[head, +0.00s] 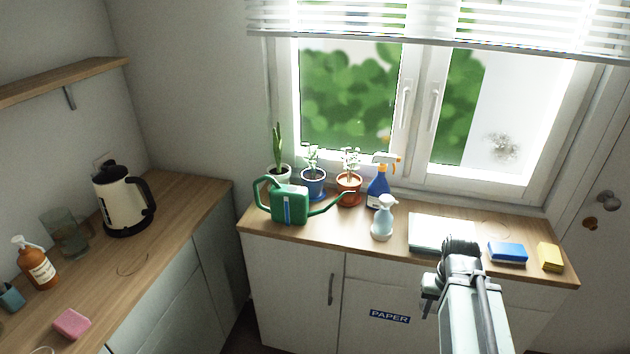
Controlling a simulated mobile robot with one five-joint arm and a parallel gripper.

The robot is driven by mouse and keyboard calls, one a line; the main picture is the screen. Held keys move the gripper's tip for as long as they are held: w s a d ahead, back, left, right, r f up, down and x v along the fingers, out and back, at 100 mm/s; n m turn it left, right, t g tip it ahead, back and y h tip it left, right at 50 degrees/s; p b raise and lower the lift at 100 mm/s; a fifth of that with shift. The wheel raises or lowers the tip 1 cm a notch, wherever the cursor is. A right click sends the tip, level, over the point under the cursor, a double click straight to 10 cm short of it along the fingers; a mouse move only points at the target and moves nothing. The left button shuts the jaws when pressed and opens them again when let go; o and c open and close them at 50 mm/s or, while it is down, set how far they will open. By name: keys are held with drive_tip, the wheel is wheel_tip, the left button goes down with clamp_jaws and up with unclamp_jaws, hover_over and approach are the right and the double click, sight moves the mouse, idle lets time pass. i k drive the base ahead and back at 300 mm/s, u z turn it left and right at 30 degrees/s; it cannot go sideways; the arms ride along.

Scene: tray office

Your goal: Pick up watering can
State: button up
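A green watering can (291,206) stands upright on the wooden counter under the window, near the counter's left end. Its handle is on the left and its long spout points right. A blue and white label shows on its front. My arm reaches in from the lower right, and its end (443,275) is in front of the counter, to the right of the can and well apart from it. The gripper's fingers cannot be made out from this angle.
Potted plants (313,182) stand behind the can. A blue spray bottle (378,188) and a pale spray bottle (382,220) are to its right. Further right are a white flat item (440,228), a blue sponge (507,252) and a yellow block (550,257). A kettle (120,203) stands on the left counter.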

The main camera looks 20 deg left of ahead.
sight(289, 203)
drive_tip(key=u, duration=4.55)
drive_tip(key=k, duration=0.95)
drive_tip(key=z, duration=1.1)
drive_tip(key=i, duration=1)
drive_tip(key=u, duration=0.05)
